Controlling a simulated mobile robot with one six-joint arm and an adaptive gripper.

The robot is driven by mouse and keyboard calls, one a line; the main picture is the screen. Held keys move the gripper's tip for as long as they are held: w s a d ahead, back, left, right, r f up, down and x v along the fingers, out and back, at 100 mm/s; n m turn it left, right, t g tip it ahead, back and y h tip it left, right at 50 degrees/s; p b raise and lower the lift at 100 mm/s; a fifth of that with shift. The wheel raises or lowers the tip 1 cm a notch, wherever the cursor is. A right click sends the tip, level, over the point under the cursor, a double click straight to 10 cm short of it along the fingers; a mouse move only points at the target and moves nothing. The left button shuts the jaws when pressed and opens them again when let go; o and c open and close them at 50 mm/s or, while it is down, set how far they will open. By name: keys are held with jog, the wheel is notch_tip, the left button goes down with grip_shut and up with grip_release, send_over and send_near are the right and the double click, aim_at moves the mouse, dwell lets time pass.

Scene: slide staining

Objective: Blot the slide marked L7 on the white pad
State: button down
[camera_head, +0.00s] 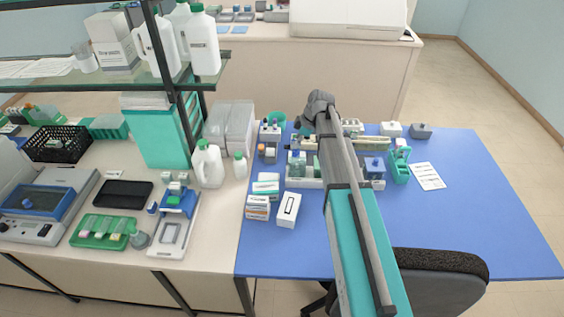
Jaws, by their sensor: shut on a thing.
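My arm reaches from the bottom over the blue-topped table (470,220) and ends in a dark grey wrist above the staining things at its back. My gripper's fingers and anything between them are hidden behind the arm. No slide marked L7 can be made out. A flat white sheet (427,176) with rows of dark marks lies right of the arm; I cannot tell whether it is the white pad. A long pale rack (303,183) with jars stands under the arm and is partly covered by it.
A green holder (400,168) stands right of the rack. Small boxes (288,209) stand at the left front. White bottles (208,165) and a shelf (80,75) are farther left. A chair back (440,264) stands at the front edge. The table's right side is clear.

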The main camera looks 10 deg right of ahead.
jog(key=b, duration=0.5)
send_over(269, 179)
notch_tip(269, 179, down, 5)
jog(key=shift+w, duration=0.1)
jog(key=shift+f, duration=0.25)
jog(key=shift+f+b, duration=1.8)
jog(key=shift+b, duration=0.1)
jog(key=shift+f+b, duration=0.5)
jog(key=shift+b, duration=0.05)
dwell(2.6)
dwell(0.6)
jog(key=shift+r+p, duration=3)
jog(key=shift+p, duration=0.05)
